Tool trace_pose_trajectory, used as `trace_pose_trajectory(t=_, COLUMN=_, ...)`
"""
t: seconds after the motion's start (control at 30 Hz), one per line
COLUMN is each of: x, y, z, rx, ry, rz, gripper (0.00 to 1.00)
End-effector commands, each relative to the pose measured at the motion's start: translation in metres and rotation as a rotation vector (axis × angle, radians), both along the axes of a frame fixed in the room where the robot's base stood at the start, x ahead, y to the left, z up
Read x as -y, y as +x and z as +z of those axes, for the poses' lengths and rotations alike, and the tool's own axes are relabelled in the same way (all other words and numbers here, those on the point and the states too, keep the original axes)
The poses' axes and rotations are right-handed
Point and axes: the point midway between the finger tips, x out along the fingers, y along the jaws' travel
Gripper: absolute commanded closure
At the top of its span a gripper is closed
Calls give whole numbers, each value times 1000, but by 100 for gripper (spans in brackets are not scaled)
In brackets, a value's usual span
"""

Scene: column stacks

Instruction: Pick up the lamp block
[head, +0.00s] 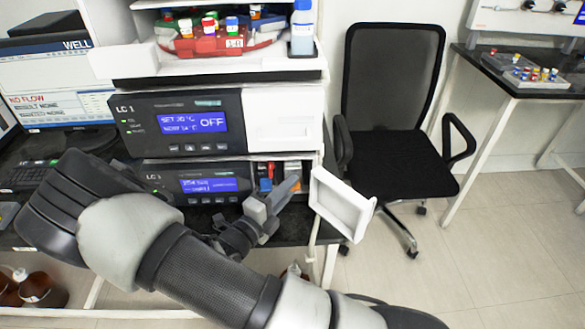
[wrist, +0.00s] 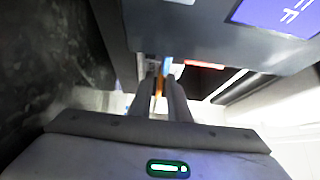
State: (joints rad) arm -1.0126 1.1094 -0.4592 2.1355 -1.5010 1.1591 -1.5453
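My gripper (head: 284,192) is at the open compartment on the right of the lower LC 1 unit, its fingers pointing up and right toward the opening. An orange piece (head: 296,187) shows right at the fingertips. A blue block (head: 265,185) and a red part (head: 271,169) are in the compartment left of the fingers. In the wrist view, the two fingers (wrist: 163,84) have a narrow gap with orange and blue beyond or between them. I cannot tell which piece is the lamp block, or whether the fingers touch it.
The compartment's white door (head: 342,203) hangs open to the right of my gripper. The upper LC 1 unit (head: 180,122) is just above. A black chair (head: 390,130) stands to the right. Brown bottles (head: 40,290) stand low at the left. Open floor lies at the right.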

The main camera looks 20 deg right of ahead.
Motion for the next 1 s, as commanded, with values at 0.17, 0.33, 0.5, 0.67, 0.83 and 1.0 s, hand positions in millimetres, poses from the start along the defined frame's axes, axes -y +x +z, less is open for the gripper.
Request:
trace_pose_trajectory(t=0.17, x=0, y=0, z=0, rx=0, ry=0, rz=0, gripper=94)
trace_pose_trajectory(t=0.33, x=0, y=0, z=0, rx=0, ry=0, rz=0, gripper=100)
trace_pose_trajectory(t=0.5, x=0, y=0, z=1, rx=2, ry=-1, rz=0, gripper=100)
trace_pose_trajectory(t=0.67, x=0, y=0, z=4, rx=2, ry=-1, rz=0, gripper=100)
trace_pose_trajectory(t=0.83, x=0, y=0, z=19, rx=4, ry=0, rz=0, gripper=100)
trace_pose_trajectory(t=1.0, x=-2, y=-5, z=39, rx=1, ry=-1, rz=1, gripper=100)
